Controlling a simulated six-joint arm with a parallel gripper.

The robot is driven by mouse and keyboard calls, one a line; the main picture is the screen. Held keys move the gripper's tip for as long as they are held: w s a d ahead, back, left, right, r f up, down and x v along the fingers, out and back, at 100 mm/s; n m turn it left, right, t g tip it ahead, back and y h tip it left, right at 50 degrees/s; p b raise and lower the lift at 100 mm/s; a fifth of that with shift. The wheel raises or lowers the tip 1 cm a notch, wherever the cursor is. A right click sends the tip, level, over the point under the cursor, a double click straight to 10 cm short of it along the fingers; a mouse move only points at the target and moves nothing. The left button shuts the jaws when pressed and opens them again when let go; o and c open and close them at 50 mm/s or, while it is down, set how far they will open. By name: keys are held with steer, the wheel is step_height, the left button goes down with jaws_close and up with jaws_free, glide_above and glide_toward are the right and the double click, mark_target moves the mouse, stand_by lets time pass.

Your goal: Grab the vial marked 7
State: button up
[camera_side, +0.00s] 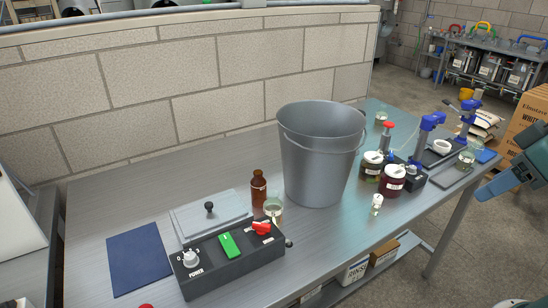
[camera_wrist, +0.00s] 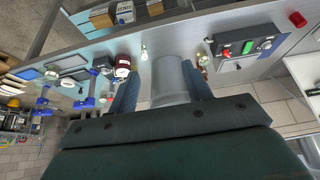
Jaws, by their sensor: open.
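A small clear vial (camera_side: 376,204) with a pale label stands upright near the front edge of the bench, right of the bucket. It also shows in the wrist view (camera_wrist: 145,52). Its mark is too small to read, so I cannot tell whether it is a 7. My gripper (camera_side: 482,194) is at the right edge of the side view, off the bench and well apart from the vial. In the wrist view my gripper (camera_wrist: 160,88) has its two blue fingers spread, with nothing held between them.
A tall grey metal bucket (camera_side: 320,160) stands mid-bench. Two lidded jars (camera_side: 392,181) and blue-handled devices (camera_side: 424,135) stand right of it. A brown bottle (camera_side: 258,188), a glass (camera_side: 274,210) and a black control box (camera_side: 230,258) are to its left. The front strip of bench is mostly clear.

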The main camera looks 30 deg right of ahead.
steer(key=shift+w, duration=0.1)
steer(key=m+g, duration=0.6)
steer(key=m, duration=1.3)
glide_above(379, 197)
step_height(379, 197, down, 15)
steer(key=shift+f, duration=4.4)
steer(key=shift+f, duration=0.1)
steer(key=shift+f, duration=2.5)
